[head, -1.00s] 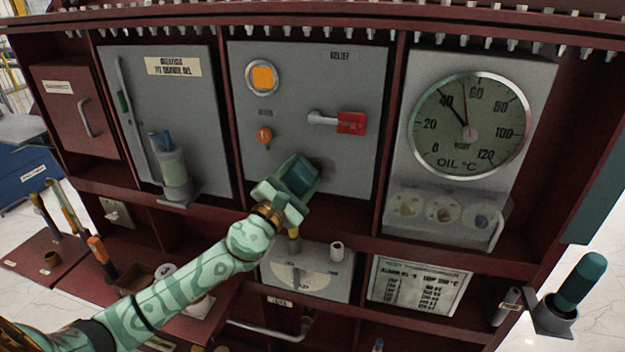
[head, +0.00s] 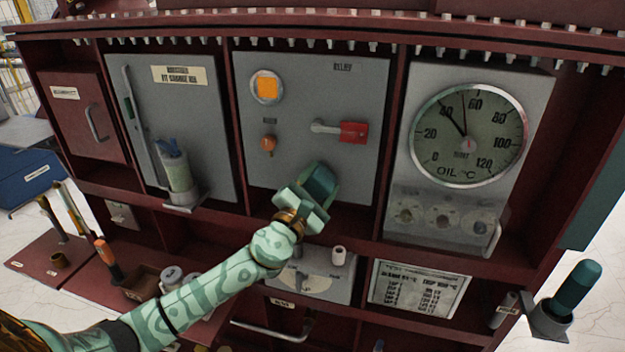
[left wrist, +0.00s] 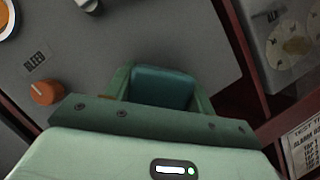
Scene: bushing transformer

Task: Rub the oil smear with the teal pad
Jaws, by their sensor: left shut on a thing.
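The teal pad (head: 321,183) is held in my left gripper (head: 304,203), against or very near the lower part of the grey relief panel (head: 280,185). In the left wrist view the pad (left wrist: 162,88) sits between the two green fingers, which are shut on it. I cannot tell whether it touches the panel. No oil smear shows clearly now; the pad and gripper cover the spot where a dark patch showed before. My right gripper is not in view.
A large oil gauge (head: 467,135) is to the right. A dial box (head: 318,285) sits just below. A teal cylinder (head: 574,288) stands in a holder at far right.

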